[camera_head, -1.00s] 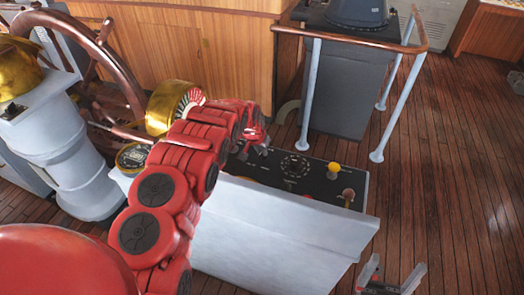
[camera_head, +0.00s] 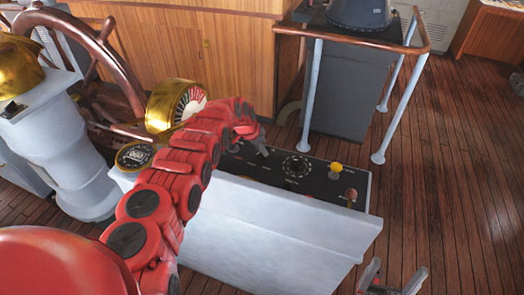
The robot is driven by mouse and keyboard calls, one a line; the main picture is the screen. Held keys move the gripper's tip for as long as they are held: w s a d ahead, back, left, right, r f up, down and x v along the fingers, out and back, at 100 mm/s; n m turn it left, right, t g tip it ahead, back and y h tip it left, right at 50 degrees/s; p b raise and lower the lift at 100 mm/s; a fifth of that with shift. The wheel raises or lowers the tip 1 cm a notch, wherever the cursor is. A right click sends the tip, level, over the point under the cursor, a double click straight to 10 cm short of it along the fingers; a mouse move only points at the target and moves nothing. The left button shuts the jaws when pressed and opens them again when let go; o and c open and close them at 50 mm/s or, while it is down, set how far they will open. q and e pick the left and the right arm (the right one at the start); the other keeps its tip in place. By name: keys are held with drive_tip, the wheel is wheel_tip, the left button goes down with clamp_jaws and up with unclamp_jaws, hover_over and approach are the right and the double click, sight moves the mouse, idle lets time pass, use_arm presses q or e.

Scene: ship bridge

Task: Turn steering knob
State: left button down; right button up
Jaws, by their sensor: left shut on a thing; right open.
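A black control panel (camera_head: 318,185) tops a grey-white console in the middle of the view. It bears a round dial (camera_head: 296,167), a yellow knob (camera_head: 336,168) and a brown-red knob (camera_head: 350,194). My red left arm reaches over the panel's left part from the lower left. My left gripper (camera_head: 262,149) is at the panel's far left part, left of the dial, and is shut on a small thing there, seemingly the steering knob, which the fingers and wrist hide. My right gripper (camera_head: 391,280) is open and empty at the bottom edge, in front of the console.
A brass gauge (camera_head: 178,105) and a wooden steering wheel (camera_head: 100,60) stand left of the panel, close to my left arm. A railing (camera_head: 398,95) surrounds a dark grey pedestal (camera_head: 345,95) behind. The wooden floor (camera_head: 450,170) on the right is clear.

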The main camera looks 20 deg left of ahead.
use_arm(q)
drive_tip(key=shift+w+r, duration=0.1)
drive_tip(key=c, duration=0.9)
unclamp_jaws()
drive_tip(key=shift+o, duration=0.2)
drive_tip(key=b+v, duration=0.3)
drive_tip(key=v, duration=1.4)
drive_tip(key=shift+r, duration=0.15)
